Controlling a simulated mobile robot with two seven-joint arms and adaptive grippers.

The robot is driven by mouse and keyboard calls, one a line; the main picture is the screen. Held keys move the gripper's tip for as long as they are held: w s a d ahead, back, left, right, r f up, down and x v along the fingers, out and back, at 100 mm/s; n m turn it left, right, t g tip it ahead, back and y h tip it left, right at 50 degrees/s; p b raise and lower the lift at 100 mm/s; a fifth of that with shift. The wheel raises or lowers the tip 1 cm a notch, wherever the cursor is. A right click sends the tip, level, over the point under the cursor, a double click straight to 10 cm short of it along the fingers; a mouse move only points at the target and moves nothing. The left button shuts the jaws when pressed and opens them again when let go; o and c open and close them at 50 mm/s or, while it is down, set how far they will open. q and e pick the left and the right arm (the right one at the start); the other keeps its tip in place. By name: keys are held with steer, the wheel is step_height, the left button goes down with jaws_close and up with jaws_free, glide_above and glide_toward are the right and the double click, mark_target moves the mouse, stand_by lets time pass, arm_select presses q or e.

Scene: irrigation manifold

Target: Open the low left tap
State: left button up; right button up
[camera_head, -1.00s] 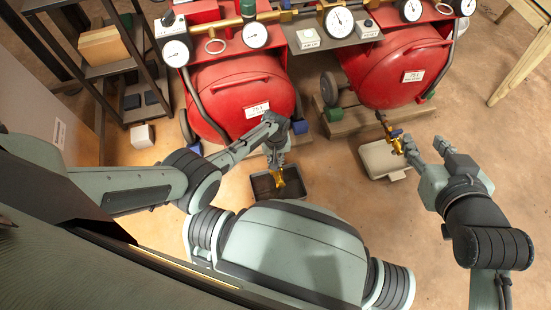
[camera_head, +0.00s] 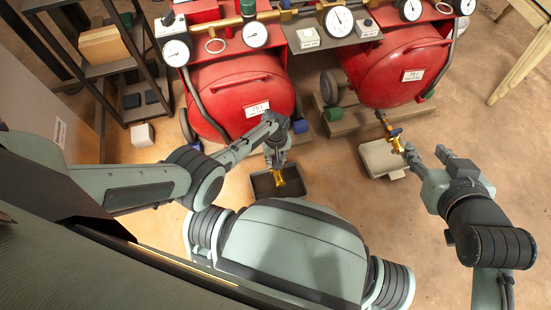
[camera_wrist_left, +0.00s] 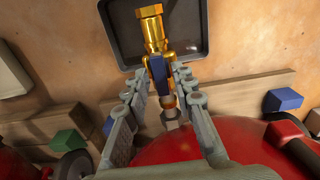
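The low left tap (camera_head: 279,178) is brass and sits over a dark tray below the left red tank. In the left wrist view the tap's brass body (camera_wrist_left: 152,28) has a blue lever (camera_wrist_left: 160,72) in line with it. My left gripper (camera_head: 276,152) is at this tap, partly hidden by its own arm. In the left wrist view my left gripper (camera_wrist_left: 160,78) has one finger on each side of the lever, with small gaps showing; contact is unclear. My right gripper (camera_head: 428,152) is open and empty, just right of the right brass tap (camera_head: 396,142).
The dark tray (camera_head: 254,187) lies under the left tap and a pale tray (camera_head: 372,170) under the right one. Red tanks (camera_head: 240,95) and (camera_head: 400,70) stand behind, with gauges above. A shelf (camera_head: 110,70) stands at left.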

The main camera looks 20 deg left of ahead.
arm_select(q)
steer(key=shift+o, duration=0.3)
steer(key=shift+r, duration=0.15)
step_height(320, 180, up, 12)
stand_by(0.4)
stand_by(0.5)
